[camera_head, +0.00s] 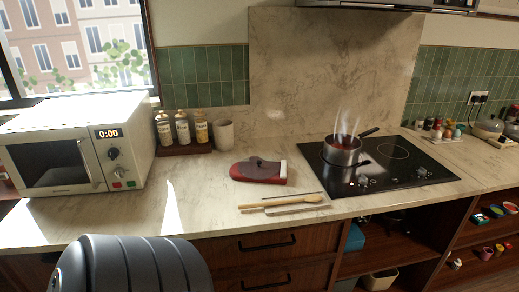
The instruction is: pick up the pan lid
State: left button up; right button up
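A dark, round shape with a small knob, which looks like the pan lid (263,162), lies on or just behind a red oven mitt (257,174) on the counter. I cannot tell exactly how they touch. A steel saucepan (343,152) stands uncovered on the black hob (420,165), steaming, its dark handle pointing back right. Neither of my grippers shows in the head view.
A wooden spoon (285,201) lies on a board near the counter's front edge. A microwave (75,150) stands left; several bottles on a dark tray (185,149) and a beige cup (224,134) stand behind. Counter (200,190) left of the mitt is clear.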

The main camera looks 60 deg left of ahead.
aim_at(258, 168)
jog(key=k+j+u, duration=0.1)
jog(key=u, duration=1.6)
jog(key=k+j, duration=0.15)
jog(key=j, duration=0.25)
